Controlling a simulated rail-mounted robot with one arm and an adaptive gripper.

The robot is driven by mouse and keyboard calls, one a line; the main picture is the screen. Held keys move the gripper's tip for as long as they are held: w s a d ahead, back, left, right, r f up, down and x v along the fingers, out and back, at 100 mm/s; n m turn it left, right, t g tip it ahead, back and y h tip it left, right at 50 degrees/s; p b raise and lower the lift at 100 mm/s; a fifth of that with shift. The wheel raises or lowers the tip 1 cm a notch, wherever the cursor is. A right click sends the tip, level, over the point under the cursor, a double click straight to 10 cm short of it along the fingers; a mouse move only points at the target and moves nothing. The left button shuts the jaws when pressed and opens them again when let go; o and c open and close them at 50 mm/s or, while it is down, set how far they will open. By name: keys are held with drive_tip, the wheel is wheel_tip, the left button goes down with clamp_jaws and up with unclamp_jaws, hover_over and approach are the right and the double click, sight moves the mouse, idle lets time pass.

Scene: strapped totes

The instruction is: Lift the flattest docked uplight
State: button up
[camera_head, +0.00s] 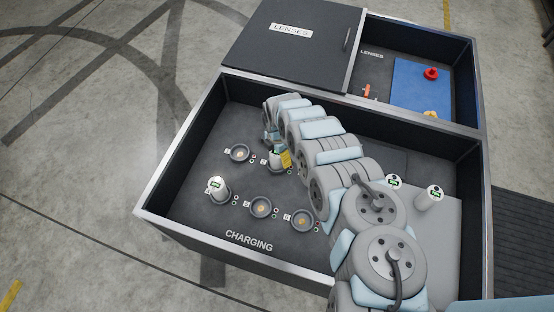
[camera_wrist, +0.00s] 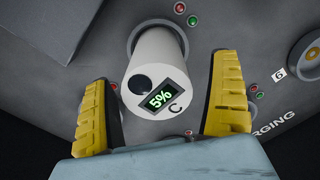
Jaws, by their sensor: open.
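In the wrist view, a white cylindrical uplight (camera_wrist: 150,67) stands in a dock, with a green "5%" display and the letter C on its end. My gripper (camera_wrist: 164,72) is open, its yellow fingers on either side of this uplight with gaps visible. In the head view, my gripper (camera_head: 283,158) is over the back of the charging tote, at a docked white uplight (camera_head: 273,161) partly hidden by my arm. Another docked uplight (camera_head: 218,190) stands at the front left; its green display is too small to read.
Empty round docks (camera_head: 261,207) sit in the charging tote (camera_head: 160,188). Two more white uplights (camera_head: 393,181) (camera_head: 433,196) stand on a grey surface at the right. Behind is the lenses tote with a dark lid (camera_head: 290,60), a blue mat (camera_head: 420,85) and a red piece (camera_head: 431,73).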

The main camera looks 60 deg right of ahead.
drive_tip(key=shift+w+d+f+b, duration=0.15)
drive_tip(key=shift+f+b, duration=0.25)
drive_tip(key=shift+f, duration=1.1)
drive_tip(key=c, duration=1.3)
